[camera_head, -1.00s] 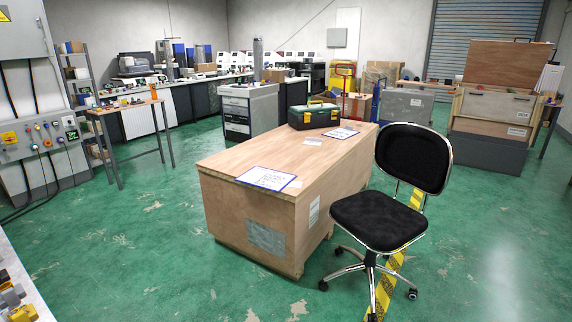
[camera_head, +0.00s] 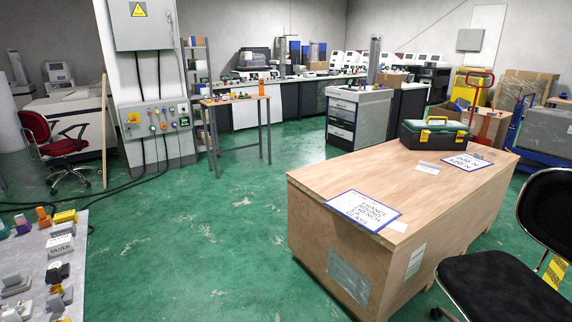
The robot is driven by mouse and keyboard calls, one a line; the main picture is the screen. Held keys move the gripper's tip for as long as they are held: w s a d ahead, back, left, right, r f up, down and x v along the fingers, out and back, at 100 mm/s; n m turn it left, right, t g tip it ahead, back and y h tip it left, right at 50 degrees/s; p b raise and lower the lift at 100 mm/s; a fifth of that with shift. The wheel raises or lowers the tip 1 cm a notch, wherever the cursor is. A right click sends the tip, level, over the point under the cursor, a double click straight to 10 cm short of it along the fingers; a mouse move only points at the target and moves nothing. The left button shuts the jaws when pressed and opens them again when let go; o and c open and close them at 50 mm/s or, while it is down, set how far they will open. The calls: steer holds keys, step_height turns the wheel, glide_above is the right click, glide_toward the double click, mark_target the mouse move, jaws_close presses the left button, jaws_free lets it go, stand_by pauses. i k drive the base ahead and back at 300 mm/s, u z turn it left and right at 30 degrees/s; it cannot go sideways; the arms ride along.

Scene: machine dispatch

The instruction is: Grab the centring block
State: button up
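I cannot make out which thing is the centring block. Several small parts in grey, black, orange and yellow stand on a grey table (camera_head: 92,262) at the lower left. Among them are a yellow block (camera_head: 65,216), an orange part (camera_head: 43,216), a black part (camera_head: 58,272) and a pale block lettered "SILVER" (camera_head: 61,245). A small table (camera_head: 222,101) farther back also bears small items too small to tell. My gripper is not in view.
A large wooden crate (camera_head: 330,240) with a toolbox (camera_head: 434,138) and paper signs stands at the right. A black office chair (camera_head: 490,285) is beside it. Cables (camera_head: 95,204) lie on the floor at left. Green floor (camera_head: 215,245) is clear between grey table and crate.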

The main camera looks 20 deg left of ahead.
mark_target(56, 271)
steer(key=u, duration=0.55)
steer(key=i, duration=0.9)
steer(key=u, duration=1.05)
steer(key=i, duration=0.7)
steer(key=u, duration=0.4)
